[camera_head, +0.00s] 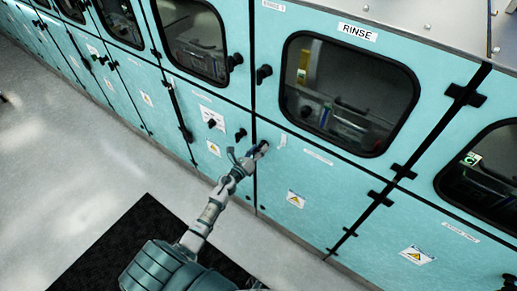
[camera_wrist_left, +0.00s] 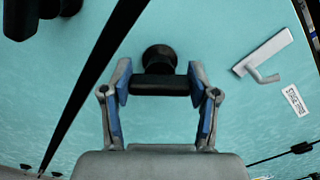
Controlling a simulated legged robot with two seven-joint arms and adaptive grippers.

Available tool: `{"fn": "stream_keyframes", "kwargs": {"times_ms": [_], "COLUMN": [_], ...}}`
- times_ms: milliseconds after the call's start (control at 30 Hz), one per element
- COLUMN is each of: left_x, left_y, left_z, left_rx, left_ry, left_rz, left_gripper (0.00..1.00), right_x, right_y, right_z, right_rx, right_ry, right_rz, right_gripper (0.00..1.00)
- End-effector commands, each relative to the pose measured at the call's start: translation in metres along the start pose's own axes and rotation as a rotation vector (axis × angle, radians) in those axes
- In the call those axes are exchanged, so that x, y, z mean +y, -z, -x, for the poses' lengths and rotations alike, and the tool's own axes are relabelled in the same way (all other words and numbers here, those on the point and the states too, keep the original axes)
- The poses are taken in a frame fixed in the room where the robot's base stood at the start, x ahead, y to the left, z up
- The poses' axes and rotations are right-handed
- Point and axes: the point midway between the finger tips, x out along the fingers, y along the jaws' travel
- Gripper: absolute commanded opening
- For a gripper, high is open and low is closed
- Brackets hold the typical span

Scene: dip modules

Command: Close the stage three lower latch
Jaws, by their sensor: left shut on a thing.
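The black latch (camera_wrist_left: 160,60) is in the upper middle of the wrist view, on a teal door panel. It has a round base and a dark bar that lies across between my fingers. My left gripper (camera_wrist_left: 160,88) is shut on this bar, with one blue-padded finger at each end. In the head view my left gripper (camera_head: 250,156) is at the lower door under the RINSE window, beside the door seam. The latch is mostly hidden by the gripper there. My right gripper is in neither view.
A second dark latch (camera_head: 240,134) is just left of the seam. An upper latch (camera_head: 264,73) is beside the RINSE window (camera_head: 350,95). A grey metal bracket (camera_wrist_left: 262,55) is right of the held latch. Grey floor (camera_head: 95,165) is open at the left.

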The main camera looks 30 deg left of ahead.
Motion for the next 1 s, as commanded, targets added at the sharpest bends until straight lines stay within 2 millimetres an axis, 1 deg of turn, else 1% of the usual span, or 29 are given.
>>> {"fn": "stream_keyframes", "kwargs": {"times_ms": [600,800,1000], "left_x": [0.004,0.005,0.005], "left_y": [0.000,0.001,0.001], "left_z": [0.001,0.001,0.001], "left_rx": [-0.002,-0.002,-0.003], "left_ry": [-0.006,-0.007,-0.007], "left_rz": [0.580,0.737,0.850], "left_gripper": [0.25,0.25,0.25], "right_x": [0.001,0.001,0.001], "right_y": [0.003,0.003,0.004], "right_z": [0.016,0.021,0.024], "right_rx": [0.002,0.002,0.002], "right_ry": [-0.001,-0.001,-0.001], "right_rz": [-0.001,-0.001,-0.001], "right_gripper": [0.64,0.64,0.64]}}
